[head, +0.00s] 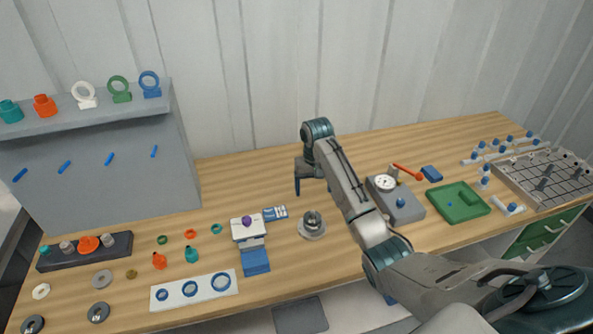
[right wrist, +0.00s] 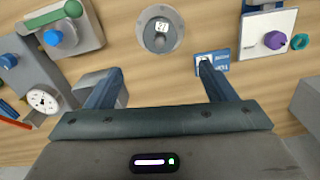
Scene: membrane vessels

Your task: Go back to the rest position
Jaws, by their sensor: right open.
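My right gripper (head: 297,180) hangs above the table near its middle, with the grey arm reaching in from the lower right. In the right wrist view its two fingers (right wrist: 158,72) are spread wide apart, with nothing between them. Below the fingers lies bare wood. A round grey device with a small display (right wrist: 160,28) stands past the fingertips; it also shows in the head view (head: 312,228), apart from the gripper. My left gripper is in neither view.
Left of the gripper are a white device with a purple knob (head: 247,230) and a blue card (head: 275,213). Right are a gauge box (head: 404,212), a green tray (head: 458,202) and a gridded rack (head: 553,180). A grey shelf (head: 110,190) stands far left.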

